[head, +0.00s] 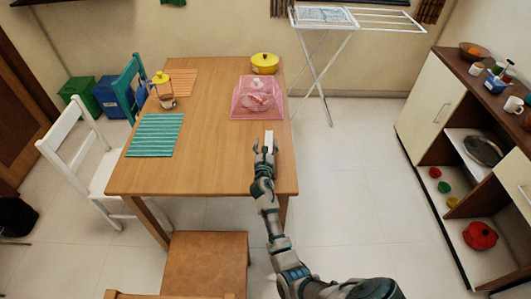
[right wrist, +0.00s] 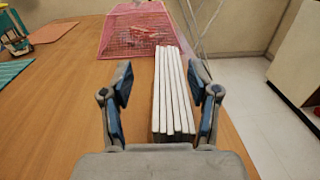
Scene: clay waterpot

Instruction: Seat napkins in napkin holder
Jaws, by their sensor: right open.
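Several white napkins (right wrist: 172,95) stand on edge side by side as a narrow stack in the right wrist view. A dark brown side shows along the stack's left; I cannot tell whether it is shade or part of a holder. In the head view the white stack (head: 269,138) is small, near the table's right edge. My right gripper (head: 264,146) is open, with one finger on each side of the stack and gaps visible in the wrist view (right wrist: 165,80). I cannot clearly make out a napkin holder. My left gripper is out of view.
A pink mesh food cover (head: 258,97) stands just beyond the napkins, with a yellow pot (head: 265,63) behind. Striped mats (head: 155,135) and a yellow-topped item (head: 161,78) are at left. The middle of the wooden table (head: 210,110) is clear.

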